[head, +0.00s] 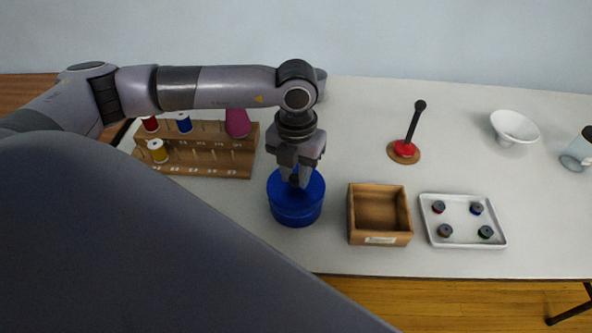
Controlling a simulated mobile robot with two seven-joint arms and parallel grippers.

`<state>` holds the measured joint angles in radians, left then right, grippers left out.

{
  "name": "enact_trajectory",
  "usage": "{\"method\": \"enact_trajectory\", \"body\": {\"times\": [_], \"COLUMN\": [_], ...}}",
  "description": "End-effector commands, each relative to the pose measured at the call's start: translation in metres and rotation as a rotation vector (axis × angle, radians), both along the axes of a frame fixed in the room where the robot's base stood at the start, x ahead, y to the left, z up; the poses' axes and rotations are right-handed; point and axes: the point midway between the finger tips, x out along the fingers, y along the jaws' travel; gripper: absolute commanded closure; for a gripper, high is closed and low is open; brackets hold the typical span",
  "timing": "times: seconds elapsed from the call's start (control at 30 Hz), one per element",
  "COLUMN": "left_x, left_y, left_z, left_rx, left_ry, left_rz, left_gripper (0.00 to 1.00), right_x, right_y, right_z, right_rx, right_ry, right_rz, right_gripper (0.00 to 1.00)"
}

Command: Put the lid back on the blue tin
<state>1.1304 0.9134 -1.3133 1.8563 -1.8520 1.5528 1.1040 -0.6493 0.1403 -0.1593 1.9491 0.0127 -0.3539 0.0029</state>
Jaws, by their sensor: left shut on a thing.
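The blue tin (296,212) stands upright on the table, left of the wooden box. A blue lid (312,187) of the same colour is at its top, level as far as I can see. My left gripper (294,182) points down over the middle of the lid, shut on its small dark knob. The fingers hide part of the lid and knob. I cannot tell whether the lid rests fully on the rim or sits slightly above it. My right gripper is not in view.
A wooden spool rack (200,160) stands to the left, behind my arm. An open wooden box (379,214) is close on the right, then a white tray (463,199) with several small spools.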

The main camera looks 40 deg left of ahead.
Motion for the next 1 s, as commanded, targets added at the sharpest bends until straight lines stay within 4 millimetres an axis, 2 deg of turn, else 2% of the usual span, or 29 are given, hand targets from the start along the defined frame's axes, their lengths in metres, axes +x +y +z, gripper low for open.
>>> {"method": "enact_trajectory", "body": {"times": [0.2, 0.23, 0.3, 0.5, 0.53, 0.6, 1.0], "left_x": [0.0001, 0.0002, 0.0002, 0.0003, 0.0001, 0.0001, 0.0002], "left_y": [-0.0003, -0.0003, -0.0003, -0.0003, -0.0002, -0.0002, -0.0002], "left_z": [0.0003, 0.0003, 0.0003, 0.0004, 0.0003, 0.0003, 0.0034], "left_rx": [-0.001, -0.001, -0.001, -0.001, -0.001, -0.001, -0.001], "left_ry": [0.0, -0.001, -0.001, -0.001, -0.001, -0.001, -0.001], "left_rz": [0.0, 0.0, 0.0, 0.0, 0.0, 0.0, 0.0], "left_gripper": [1.0, 0.66, 0.43, 0.42, 0.39, 0.17, 0.17], "right_x": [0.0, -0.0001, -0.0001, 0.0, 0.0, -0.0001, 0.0], "right_y": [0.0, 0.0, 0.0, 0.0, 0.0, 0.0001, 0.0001], "right_z": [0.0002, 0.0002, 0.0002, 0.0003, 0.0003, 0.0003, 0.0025], "right_rx": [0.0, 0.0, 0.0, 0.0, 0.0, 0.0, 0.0], "right_ry": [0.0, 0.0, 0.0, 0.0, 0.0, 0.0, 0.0], "right_rz": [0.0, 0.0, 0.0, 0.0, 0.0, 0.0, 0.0], "right_gripper": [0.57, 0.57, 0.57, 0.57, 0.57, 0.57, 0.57]}}
